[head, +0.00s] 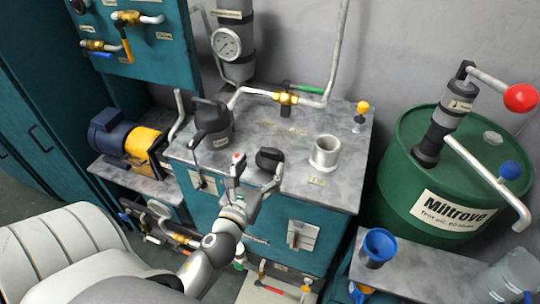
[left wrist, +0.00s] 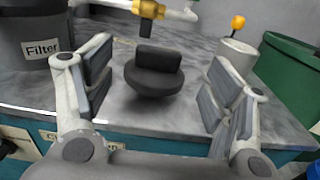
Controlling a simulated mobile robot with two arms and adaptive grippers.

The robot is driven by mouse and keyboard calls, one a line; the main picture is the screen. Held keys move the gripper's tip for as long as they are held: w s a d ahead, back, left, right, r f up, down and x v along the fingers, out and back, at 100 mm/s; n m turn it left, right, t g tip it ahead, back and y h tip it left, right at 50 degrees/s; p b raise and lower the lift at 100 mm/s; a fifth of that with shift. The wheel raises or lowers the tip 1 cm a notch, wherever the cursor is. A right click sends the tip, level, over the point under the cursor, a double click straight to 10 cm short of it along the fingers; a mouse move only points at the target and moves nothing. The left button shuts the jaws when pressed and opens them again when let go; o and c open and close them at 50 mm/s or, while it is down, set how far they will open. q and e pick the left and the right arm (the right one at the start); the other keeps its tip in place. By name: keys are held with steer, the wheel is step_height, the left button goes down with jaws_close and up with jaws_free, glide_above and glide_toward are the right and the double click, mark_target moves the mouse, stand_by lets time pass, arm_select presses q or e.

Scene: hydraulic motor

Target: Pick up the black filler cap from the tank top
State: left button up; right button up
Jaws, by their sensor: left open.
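The black filler cap (head: 269,158) is on the grey tank top (head: 290,130), close to its front edge. In the left wrist view the cap (left wrist: 155,78) shows as a round dark disc with an upright grip ridge. My left gripper (head: 258,172) is open at the front edge of the tank top. In the left wrist view its pads (left wrist: 160,88) stand either side of the cap, with a clear gap on both sides; the cap lies a little beyond them. My right gripper is not in view.
A dark filter housing (head: 211,125) stands left of the cap, and a light grey open neck (head: 325,153) stands right. A pipe with a brass valve (head: 286,98) runs behind. A green drum (head: 440,165) and a blue funnel (head: 379,245) are farther right.

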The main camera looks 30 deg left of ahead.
mark_target(270, 149)
arm_select(q)
steer(key=shift+x, duration=0.9)
steer(key=p+x, duration=0.1)
steer(key=x, duration=0.3)
steer(key=shift+w+p, duration=0.15)
steer(key=shift+p, duration=0.15)
steer(key=shift+w+a, duration=0.15)
steer(key=shift+w, duration=0.45)
steer(key=shift+c, duration=0.3)
steer(key=c, duration=1.1)
